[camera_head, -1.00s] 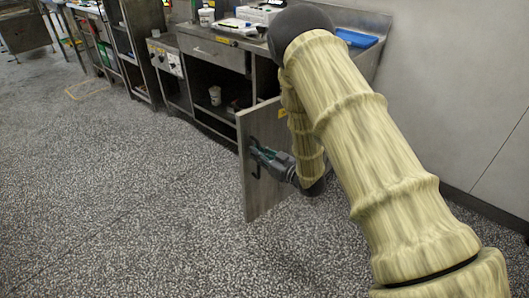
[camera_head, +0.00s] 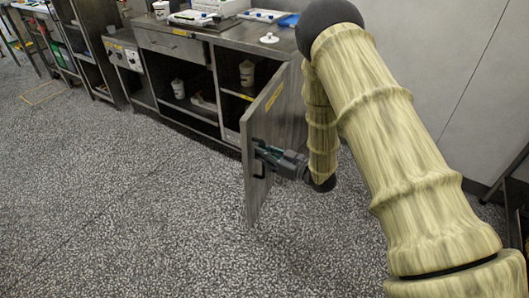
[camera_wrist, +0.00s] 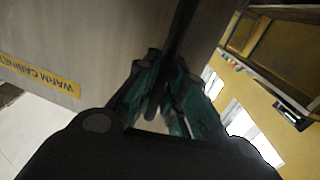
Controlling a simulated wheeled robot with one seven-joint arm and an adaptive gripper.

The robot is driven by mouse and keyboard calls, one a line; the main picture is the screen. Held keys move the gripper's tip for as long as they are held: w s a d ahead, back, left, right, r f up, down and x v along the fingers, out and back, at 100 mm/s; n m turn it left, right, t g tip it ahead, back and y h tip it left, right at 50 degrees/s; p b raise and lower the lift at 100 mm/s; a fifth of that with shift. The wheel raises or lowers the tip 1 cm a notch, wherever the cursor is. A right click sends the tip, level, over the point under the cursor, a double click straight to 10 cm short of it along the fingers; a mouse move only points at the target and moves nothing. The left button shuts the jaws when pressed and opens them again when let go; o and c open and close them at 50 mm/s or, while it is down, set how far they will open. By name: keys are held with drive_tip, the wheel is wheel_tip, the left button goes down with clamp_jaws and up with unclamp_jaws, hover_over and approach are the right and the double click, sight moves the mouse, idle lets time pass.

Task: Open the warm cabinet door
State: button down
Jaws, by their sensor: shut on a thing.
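The warm cabinet door (camera_head: 272,125) is a grey panel that stands swung well out from the cabinet, showing its face and edge in the head view. Its yellow "WARM CABINET" label (camera_wrist: 42,76) shows in the wrist view. The dark bar handle (camera_wrist: 181,35) runs between my fingers in the wrist view. My gripper (camera_head: 264,156) is shut on this handle, low on the door's free side in the head view.
The steel counter (camera_head: 225,38) above carries a white lid (camera_head: 269,38), trays (camera_head: 262,15) and a container (camera_head: 161,9). The speckled floor (camera_head: 130,210) in front and left is clear.

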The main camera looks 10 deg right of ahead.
drive_tip(key=shift+w, duration=0.1)
drive_tip(key=c, duration=1.5)
unclamp_jaws()
drive_tip(key=v, duration=1.2)
